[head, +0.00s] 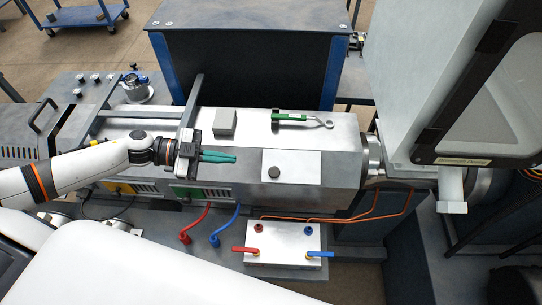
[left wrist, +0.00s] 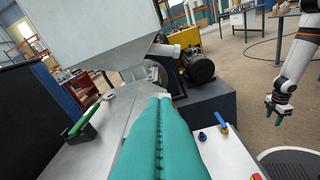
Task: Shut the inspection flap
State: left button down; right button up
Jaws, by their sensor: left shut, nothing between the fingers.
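My left gripper (head: 236,157) is above the long grey metal housing, its teal fingers shut and empty, pointing right. In the left wrist view its closed fingers (left wrist: 160,140) fill the lower middle. A pale flat plate (head: 300,166) with a dark round knob (head: 274,171) lies on the housing's sloped front, right of and apart from the fingertips. A dark-framed window panel (head: 495,100) is on the big grey hopper at the right. I cannot tell for certain which is the inspection flap. My right gripper (left wrist: 273,114) is small at the right of the left wrist view, fingers apart.
A raised grey bar (head: 194,100) stands beside my left gripper. A valve block (head: 285,241) with red and blue handles is in front, near orange pipes (head: 375,216).

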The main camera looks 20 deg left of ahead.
pick_arm(q)
jog(key=p, duration=0.4)
send_over(265, 180)
notch_tip(265, 180, down, 4)
jog(key=shift+s+f, duration=0.1)
jog(key=shift+s, duration=0.05)
jog(key=shift+w+a+f, duration=0.1)
jog(key=shift+w+f, duration=0.1)
jog(key=shift+f, duration=0.6)
pick_arm(e)
jog(key=r, duration=0.1)
jog(key=s+r, duration=0.1)
jog(key=r, duration=0.1)
jog(key=s+r, duration=0.1)
jog(key=shift+r, duration=0.25)
jog(key=shift+s, duration=0.1)
